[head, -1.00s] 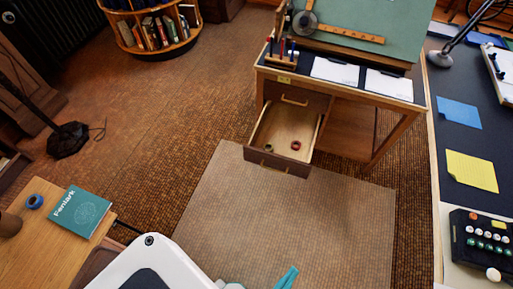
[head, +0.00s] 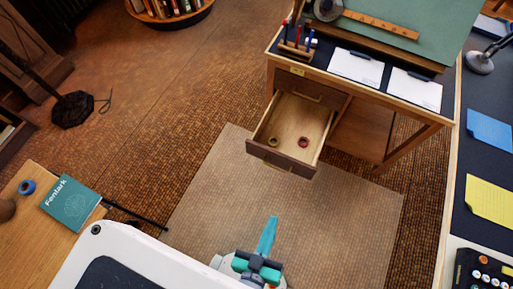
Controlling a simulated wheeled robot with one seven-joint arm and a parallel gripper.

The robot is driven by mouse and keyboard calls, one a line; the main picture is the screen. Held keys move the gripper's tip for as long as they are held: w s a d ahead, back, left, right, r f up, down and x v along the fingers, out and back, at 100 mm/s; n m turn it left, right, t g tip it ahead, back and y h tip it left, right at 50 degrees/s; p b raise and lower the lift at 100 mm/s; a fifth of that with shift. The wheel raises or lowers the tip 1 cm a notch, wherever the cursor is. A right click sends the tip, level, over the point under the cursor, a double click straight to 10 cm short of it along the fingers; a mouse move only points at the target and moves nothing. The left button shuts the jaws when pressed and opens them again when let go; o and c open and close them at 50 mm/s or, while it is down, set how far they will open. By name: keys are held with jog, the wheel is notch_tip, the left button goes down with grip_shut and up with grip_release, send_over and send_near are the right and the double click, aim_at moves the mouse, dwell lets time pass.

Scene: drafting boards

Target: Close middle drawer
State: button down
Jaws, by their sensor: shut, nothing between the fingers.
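The open drawer (head: 292,120) sticks out of the wooden drafting desk (head: 345,88), below a shut drawer front with a brass pull. Its dark front (head: 280,160) carries a handle and faces the bottom of the head view. Two small rings, one yellowish (head: 273,142) and one red (head: 303,142), lie on the drawer's floor. My gripper (head: 268,228), with teal fingers, is in the lower middle over the pale floor mat. It is shut and empty, pointing up the picture toward the drawer, and apart from it.
A side table (head: 100,214) with a teal book (head: 70,203) stands at the left. A long dark counter (head: 488,155) with paper sheets runs along the right. The floor mat (head: 330,215) between me and the drawer is clear.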

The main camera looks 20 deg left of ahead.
jog(key=w+a+f+n+g+y, duration=0.1)
jog(key=w+a+f+n, duration=0.15)
jog(key=f+n, duration=0.25)
jog(key=w+a+f+n+g, duration=0.1)
jog(key=w+a+f+n, duration=0.1)
jog(key=w+f+n, duration=0.3)
jog(key=n+g+h, duration=0.2)
jog(key=n+g, duration=0.2)
jog(key=n, duration=1.8)
send_near(263, 149)
notch_tip(263, 149, down, 4)
jog(key=w, duration=0.2)
jog(key=shift+w+d+f, duration=0.1)
jog(key=shift+w+d, duration=0.1)
jog(key=shift+w, duration=0.55)
jog(key=shift+w, duration=0.15)
